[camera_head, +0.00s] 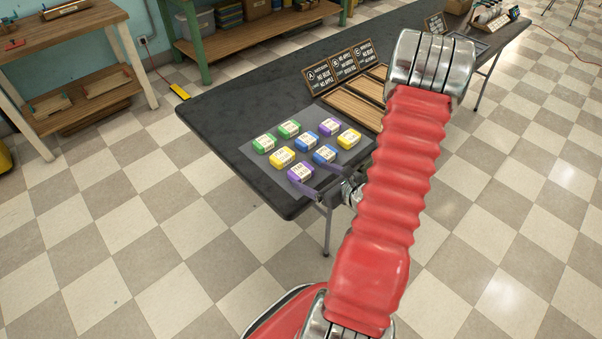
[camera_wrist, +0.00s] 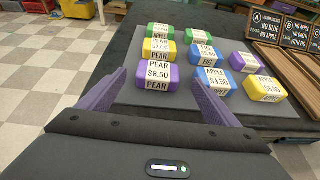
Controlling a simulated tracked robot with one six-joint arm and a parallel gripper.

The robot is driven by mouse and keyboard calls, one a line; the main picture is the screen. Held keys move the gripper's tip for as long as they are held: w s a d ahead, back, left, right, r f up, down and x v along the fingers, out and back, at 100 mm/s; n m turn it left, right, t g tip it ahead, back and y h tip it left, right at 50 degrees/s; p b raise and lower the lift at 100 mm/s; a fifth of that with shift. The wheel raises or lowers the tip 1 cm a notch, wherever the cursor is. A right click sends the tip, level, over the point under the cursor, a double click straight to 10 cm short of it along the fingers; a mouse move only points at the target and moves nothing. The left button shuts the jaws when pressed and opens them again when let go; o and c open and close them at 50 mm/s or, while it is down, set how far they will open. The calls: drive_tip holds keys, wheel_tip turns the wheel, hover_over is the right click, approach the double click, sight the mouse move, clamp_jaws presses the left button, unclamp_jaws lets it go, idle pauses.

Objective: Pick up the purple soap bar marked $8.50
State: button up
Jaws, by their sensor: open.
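The purple soap bar labelled PEAR $8.50 (camera_wrist: 158,72) lies on a grey mat at the near end of the dark table. In the head view a purple bar (camera_head: 300,174) at the mat's near corner appears to be it. My gripper (camera_wrist: 159,76) is open and empty. Its two purple fingers appear either side of the bar in the wrist view, apart from it. In the head view my gripper (camera_head: 314,179) is low beside the bar, its body partly behind my arm. The exact finger height relative to the bar is unclear.
A yellow bar (camera_wrist: 161,51) stands close behind the purple one. A blue bar (camera_wrist: 213,84) marked $4.50 sits to its right, near the right finger. Several other bars share the grey mat (camera_head: 258,165). Signs (camera_head: 340,68) and wooden trays (camera_head: 352,108) stand beyond.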

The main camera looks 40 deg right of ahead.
sight(300, 169)
drive_tip(key=shift+x, duration=0.75)
drive_tip(key=shift+w, duration=0.15)
drive_tip(key=shift+x, duration=2.5)
drive_tip(key=shift+a, duration=0.15)
drive_tip(key=shift+c, duration=0.3)
drive_tip(key=c, duration=1.2)
drive_tip(key=shift+o, duration=0.2)
drive_tip(key=shift+r, duration=0.15)
drive_tip(key=shift+r, duration=4.8)
